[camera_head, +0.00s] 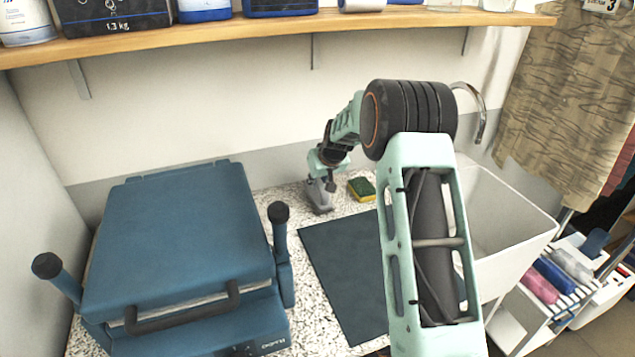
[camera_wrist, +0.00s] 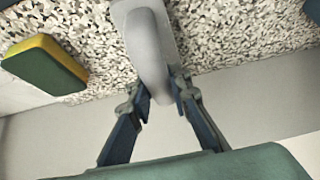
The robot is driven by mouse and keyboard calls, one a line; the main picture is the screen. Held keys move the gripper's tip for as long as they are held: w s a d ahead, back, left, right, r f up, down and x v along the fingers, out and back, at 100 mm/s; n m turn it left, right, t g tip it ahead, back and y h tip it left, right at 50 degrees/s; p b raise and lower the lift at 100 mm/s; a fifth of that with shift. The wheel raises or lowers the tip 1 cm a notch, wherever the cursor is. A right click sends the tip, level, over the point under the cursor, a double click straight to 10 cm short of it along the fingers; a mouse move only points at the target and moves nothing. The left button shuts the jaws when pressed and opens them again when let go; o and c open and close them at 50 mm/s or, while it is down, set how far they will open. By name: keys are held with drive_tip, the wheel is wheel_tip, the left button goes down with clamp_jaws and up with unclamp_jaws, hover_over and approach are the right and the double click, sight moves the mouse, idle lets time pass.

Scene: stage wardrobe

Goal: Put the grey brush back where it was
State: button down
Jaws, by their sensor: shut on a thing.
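The grey brush (camera_head: 319,196) is at the back of the speckled counter (camera_head: 285,195), near the wall. In the wrist view its pale grey body (camera_wrist: 148,45) reaches up from the fingers over the speckled surface. My gripper (camera_head: 325,163) is shut on the brush, with a finger on each side of its near end in the wrist view (camera_wrist: 160,92). The brush's underside is hidden, so I cannot tell whether it touches the counter or hangs just above it.
A yellow-green sponge (camera_head: 361,188) lies just right of the brush. A dark mat (camera_head: 335,270) lies in front. A blue press (camera_head: 180,235) fills the left, a white sink (camera_head: 500,225) the right. A wooden shelf (camera_head: 290,25) with containers overhangs the counter.

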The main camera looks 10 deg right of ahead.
drive_tip(key=shift+f, duration=0.25)
drive_tip(key=c, duration=1.8)
unclamp_jaws()
drive_tip(key=shift+r, duration=0.1)
drive_tip(key=shift+r, duration=0.1)
drive_tip(key=shift+r, duration=0.2)
drive_tip(key=b+v, duration=0.1)
drive_tip(key=v, duration=1)
drive_tip(key=shift+s+r, duration=0.25)
drive_tip(key=shift+s, duration=0.05)
